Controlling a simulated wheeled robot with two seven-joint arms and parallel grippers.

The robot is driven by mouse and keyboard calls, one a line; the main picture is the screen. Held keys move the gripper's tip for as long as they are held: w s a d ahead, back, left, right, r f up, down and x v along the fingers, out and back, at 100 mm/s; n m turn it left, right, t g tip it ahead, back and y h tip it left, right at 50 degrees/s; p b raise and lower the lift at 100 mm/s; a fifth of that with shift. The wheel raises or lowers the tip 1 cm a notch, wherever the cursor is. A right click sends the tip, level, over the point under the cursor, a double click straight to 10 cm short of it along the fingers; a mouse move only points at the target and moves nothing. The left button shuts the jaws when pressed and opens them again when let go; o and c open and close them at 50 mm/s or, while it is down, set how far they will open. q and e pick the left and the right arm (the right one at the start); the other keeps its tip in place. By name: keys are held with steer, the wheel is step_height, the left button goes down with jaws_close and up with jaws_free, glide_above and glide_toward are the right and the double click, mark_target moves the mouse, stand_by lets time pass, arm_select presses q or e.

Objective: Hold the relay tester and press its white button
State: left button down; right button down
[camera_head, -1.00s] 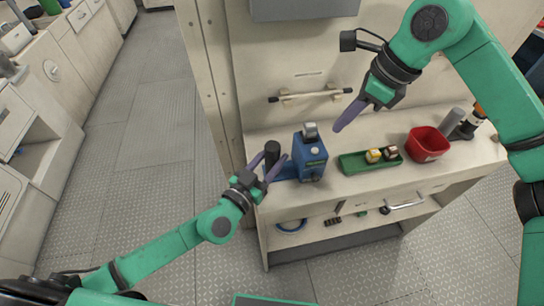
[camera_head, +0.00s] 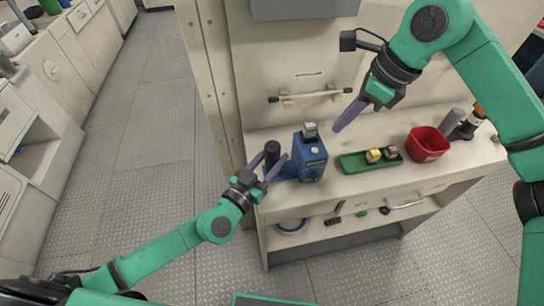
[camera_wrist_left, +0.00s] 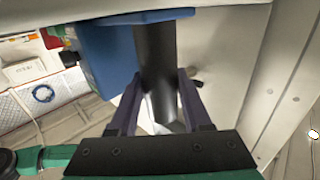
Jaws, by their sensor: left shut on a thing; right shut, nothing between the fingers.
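The relay tester (camera_head: 309,162) is a blue box at the left end of the bench top, with a grey block (camera_head: 310,129) on its upper back and a round white button (camera_head: 315,150) on its top. A dark upright cylindrical handle (camera_head: 272,153) stands at its left side. My left gripper (camera_head: 272,168) is shut on this handle; the left wrist view shows the dark handle (camera_wrist_left: 156,65) between the fingers, next to the blue body (camera_wrist_left: 108,55). My right gripper (camera_head: 341,124) is shut and empty, above and to the right of the tester, apart from the button.
A green tray (camera_head: 360,165) with small yellow and brown blocks lies right of the tester. A red bin (camera_head: 428,143) and a dark cylindrical tool (camera_head: 470,122) stand further right. A bar handle (camera_head: 310,96) juts from the panel behind. The lower shelf (camera_head: 340,232) holds small items.

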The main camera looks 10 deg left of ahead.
steer(key=a+n+t+y, duration=0.1)
steer(key=n, duration=0.1)
steer(key=a+r+n+t+y, duration=0.1)
steer(key=n, duration=0.1)
steer(key=w+n+t+y, duration=0.1)
steer(key=n+y, duration=0.1)
steer(key=shift+a+r+n, duration=0.3)
steer(key=shift+a+r, duration=0.1)
steer(key=shift+f, duration=0.15)
glide_above(319, 153)
steer(key=shift+f, duration=4.3)
steer(key=shift+f, duration=0.4)
